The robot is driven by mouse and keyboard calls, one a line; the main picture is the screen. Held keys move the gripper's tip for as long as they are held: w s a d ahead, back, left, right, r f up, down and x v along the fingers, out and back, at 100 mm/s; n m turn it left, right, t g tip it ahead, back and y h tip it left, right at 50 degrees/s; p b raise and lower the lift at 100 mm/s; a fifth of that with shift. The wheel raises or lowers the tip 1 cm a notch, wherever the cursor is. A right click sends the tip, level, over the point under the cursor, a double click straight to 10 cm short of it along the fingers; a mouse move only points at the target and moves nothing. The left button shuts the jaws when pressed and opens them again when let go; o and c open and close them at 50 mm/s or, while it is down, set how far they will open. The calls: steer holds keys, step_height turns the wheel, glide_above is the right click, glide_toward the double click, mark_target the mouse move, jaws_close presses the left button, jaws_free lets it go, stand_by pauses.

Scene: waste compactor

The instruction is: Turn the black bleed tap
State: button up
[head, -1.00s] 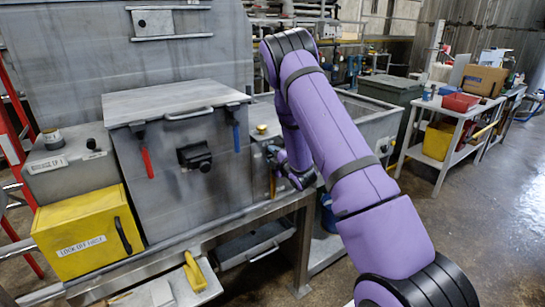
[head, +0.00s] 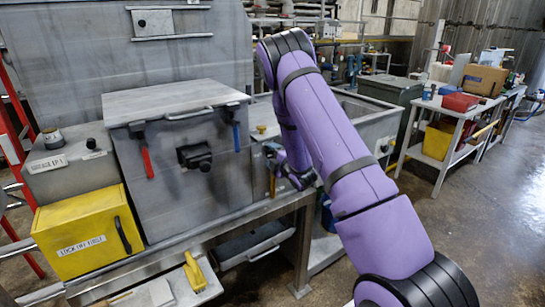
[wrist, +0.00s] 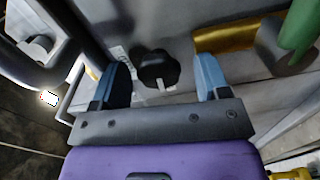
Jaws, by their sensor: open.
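The black bleed tap (wrist: 157,68) is a dark lobed knob with a small pale mark, mounted on a grey metal face in the wrist view. My gripper (wrist: 163,77) is open, with one blue finger on each side of the knob. Gaps show between the knob and both fingers, and nothing is held. In the head view my gripper (head: 272,158) is at the small grey box (head: 258,150) right of the compactor's front. I cannot make out the tap there, as my arm covers much of that area.
A brass-coloured bar (wrist: 225,35) and a green handle (wrist: 299,28) lie close to the right finger. The large grey compactor box (head: 190,180) has red (head: 147,163) and blue (head: 236,135) handles. A yellow box (head: 85,230) stands at left. Open floor (head: 480,220) lies right.

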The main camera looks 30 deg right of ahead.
steer(key=s, duration=1)
steer(key=shift+s+d, duration=0.15)
steer(key=shift+s, duration=0.25)
steer(key=s+a+r+m+g+h, duration=0.1)
steer(key=s+a+r+m+g, duration=0.15)
steer(key=r, duration=0.45)
steer(key=s+a+r+m+g+h, duration=0.1)
steer(key=a+r+m+g, duration=0.1)
steer(key=r+m, duration=0.35)
steer(key=s+a+r+m+g+h, duration=0.1)
steer(key=a+r+m+g, duration=0.15)
steer(key=r, duration=0.55)
steer(key=s+a+r+m+g, duration=0.2)
steer(key=s+a+r, duration=0.1)
steer(key=s, duration=0.7)
steer(key=s+a+r+m+g+y, duration=0.1)
steer(key=s+a, duration=0.4)
steer(key=s, duration=0.5)
steer(key=s+a+r+m+g+y, duration=0.1)
steer(key=s+a+r+m+g, duration=0.1)
steer(key=s, duration=0.7)
step_height(320, 180, up, 3)
steer(key=shift+s+a+f+m+g, duration=0.15)
steer(key=shift+s+a+m+g, duration=0.25)
steer(key=shift+a+m, duration=0.5)
